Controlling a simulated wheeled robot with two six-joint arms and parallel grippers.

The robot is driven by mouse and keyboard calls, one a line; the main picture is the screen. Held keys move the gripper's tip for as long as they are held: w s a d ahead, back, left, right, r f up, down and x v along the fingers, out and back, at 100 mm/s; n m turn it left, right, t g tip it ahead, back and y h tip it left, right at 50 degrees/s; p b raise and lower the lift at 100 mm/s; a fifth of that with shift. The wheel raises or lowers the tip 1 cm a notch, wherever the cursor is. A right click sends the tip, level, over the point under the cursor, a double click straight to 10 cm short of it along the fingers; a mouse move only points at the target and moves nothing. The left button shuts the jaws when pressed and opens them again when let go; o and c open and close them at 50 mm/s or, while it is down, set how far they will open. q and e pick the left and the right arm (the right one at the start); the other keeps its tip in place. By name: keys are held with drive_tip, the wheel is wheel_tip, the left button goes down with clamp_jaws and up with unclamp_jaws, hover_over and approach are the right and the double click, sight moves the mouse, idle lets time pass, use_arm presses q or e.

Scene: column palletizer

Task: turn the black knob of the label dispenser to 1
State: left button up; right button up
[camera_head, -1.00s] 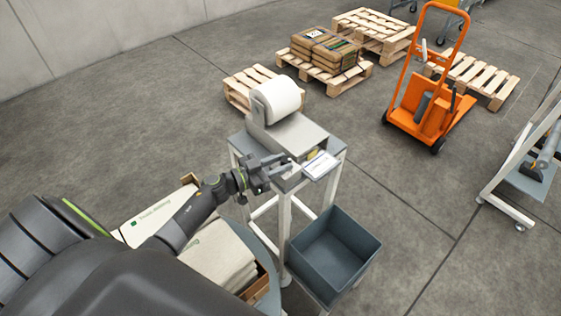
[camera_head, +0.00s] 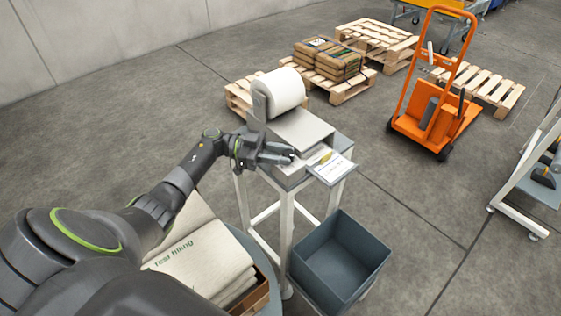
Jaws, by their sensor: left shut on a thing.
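The label dispenser (camera_head: 303,127) stands on a small white-legged table, with a white label roll (camera_head: 282,90) at its back. A pale label plate (camera_head: 331,168) sticks out at its front right. My left gripper (camera_head: 287,154) is at the dispenser's front left side, with its fingers pointing right. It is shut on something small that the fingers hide. The black knob cannot be made out apart from the dark fingers, and its setting cannot be read. My right gripper is not in view.
A grey bin (camera_head: 340,262) stands below the table's front. A carton with bags (camera_head: 205,262) is under my left arm. An orange hand truck (camera_head: 436,105), wooden pallets (camera_head: 482,84) and stacked brown sacks (camera_head: 329,59) stand farther back on open floor.

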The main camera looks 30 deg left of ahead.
use_arm(q)
drive_tip(key=shift+f+g, duration=0.1)
drive_tip(key=shift+g, duration=0.2)
drive_tip(key=o, duration=0.9)
drive_tip(key=shift+o, duration=0.3)
drive_tip(key=shift+r, duration=0.2)
